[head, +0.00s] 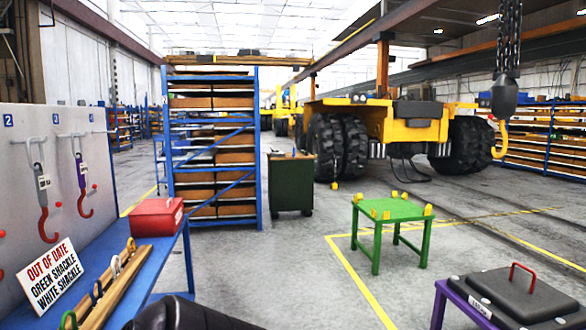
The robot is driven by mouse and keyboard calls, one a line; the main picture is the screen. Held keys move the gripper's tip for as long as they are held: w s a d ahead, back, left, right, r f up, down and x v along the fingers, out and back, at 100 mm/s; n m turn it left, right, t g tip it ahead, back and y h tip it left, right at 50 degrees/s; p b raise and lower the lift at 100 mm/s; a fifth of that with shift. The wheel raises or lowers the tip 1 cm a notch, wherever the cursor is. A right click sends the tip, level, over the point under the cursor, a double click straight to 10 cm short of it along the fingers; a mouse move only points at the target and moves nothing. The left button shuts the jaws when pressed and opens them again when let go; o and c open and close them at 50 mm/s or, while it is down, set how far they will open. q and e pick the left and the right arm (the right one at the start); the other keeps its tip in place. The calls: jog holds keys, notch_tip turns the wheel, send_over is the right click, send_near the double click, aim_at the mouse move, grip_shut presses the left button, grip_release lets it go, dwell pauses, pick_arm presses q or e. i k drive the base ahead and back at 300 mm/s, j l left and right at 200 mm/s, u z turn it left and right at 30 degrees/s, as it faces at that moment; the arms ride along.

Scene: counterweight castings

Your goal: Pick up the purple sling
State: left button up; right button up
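On the grey board at the left, a purple item with a red hook at its lower end (82,178) hangs from a peg at the place marked 3. It carries a small white tag; I take it for the purple sling. To its left, a similar grey item with a red hook (42,195) hangs at the place marked 2. Neither is touched by a gripper. A dark rounded shape at the bottom edge may be part of my arm; no gripper fingers show.
A blue bench (98,257) below the board holds a red box (157,217), a wooden rack (119,285) with coloured shackles, and an "out of date" sign (51,275). A green table (395,210) and a dark lidded case (520,293) stand right. Floor between is clear.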

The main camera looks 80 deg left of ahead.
aim_at(82, 167)
jog(key=i+j, duration=0.6)
jog(key=j, duration=0.15)
jog(key=i+j+u, duration=0.15)
jog(key=u, duration=0.2)
jog(key=i+j+u, duration=0.2)
jog(key=u, duration=3.95)
